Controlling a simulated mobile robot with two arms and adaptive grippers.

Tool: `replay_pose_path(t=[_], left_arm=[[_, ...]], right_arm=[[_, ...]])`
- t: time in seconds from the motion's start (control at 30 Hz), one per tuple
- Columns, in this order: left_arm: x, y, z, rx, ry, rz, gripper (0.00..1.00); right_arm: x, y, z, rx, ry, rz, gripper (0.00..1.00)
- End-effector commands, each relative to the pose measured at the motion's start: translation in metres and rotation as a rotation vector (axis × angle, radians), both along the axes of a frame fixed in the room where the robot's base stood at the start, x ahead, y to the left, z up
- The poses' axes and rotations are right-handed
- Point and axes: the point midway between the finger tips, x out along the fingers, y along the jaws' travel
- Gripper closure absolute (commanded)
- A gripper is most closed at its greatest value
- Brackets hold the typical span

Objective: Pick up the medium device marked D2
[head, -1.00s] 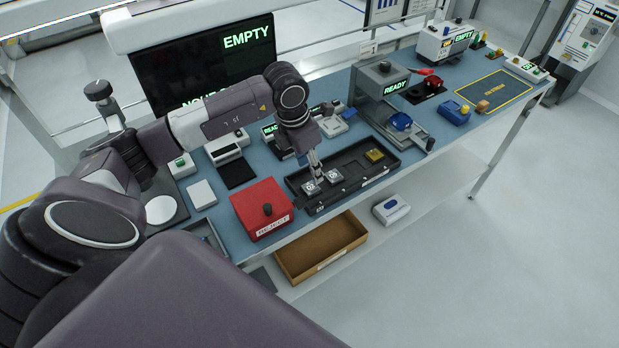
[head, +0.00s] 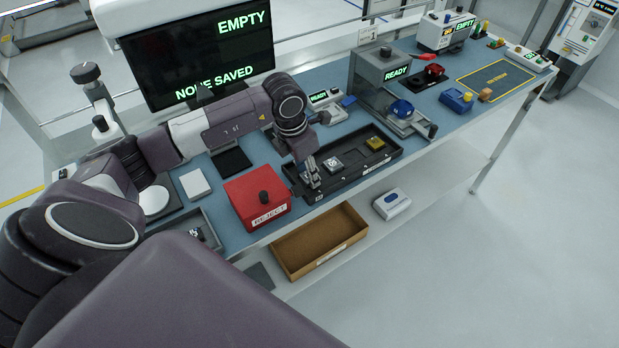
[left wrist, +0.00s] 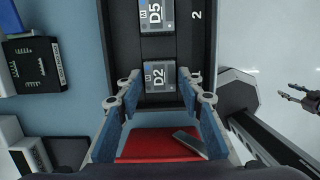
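In the left wrist view the grey device marked D2 (left wrist: 157,77) lies in a black tray between the fingers of my left gripper (left wrist: 157,84), which is open with blue pads apart on either side. A similar device marked D5 (left wrist: 156,16) lies just beyond it. In the head view my left gripper (head: 313,182) points down at the left end of the tray (head: 352,174) and mostly hides D2. D5 (head: 333,164) and a gold device (head: 376,144) lie further right in the tray. My right gripper (left wrist: 293,95) shows at the right edge of the left wrist view, open, over the floor.
A red reject box (head: 256,203) stands close to the left of the tray. A brown open bin (head: 320,244) and a white-and-blue case (head: 392,203) are on the lower shelf. A grey READY station (head: 381,68) stands behind the tray's right end. A monitor (head: 200,60) stands at the back.

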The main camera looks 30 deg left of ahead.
Motion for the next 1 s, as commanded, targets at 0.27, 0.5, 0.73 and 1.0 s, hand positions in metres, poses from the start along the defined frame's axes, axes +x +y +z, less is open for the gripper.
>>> replay_pose_path(t=[0.27, 0.5, 0.73, 1.0], left_arm=[[0.000, 0.000, 0.000, 0.000, 0.000, 0.000, 0.92], [0.000, 0.000, 0.008, 0.000, -0.001, 0.000, 0.92], [0.000, 0.000, 0.020, 0.000, -0.001, 0.000, 0.92], [0.000, 0.000, 0.033, 0.000, -0.001, 0.000, 0.92]], right_arm=[[-0.001, 0.000, 0.000, 0.000, 0.001, 0.000, 0.59], [-0.001, 0.000, 0.005, 0.000, 0.001, 0.000, 0.59], [-0.001, 0.000, 0.011, 0.000, 0.001, 0.000, 0.59], [-0.001, 0.000, 0.019, 0.000, 0.002, 0.000, 0.59]])
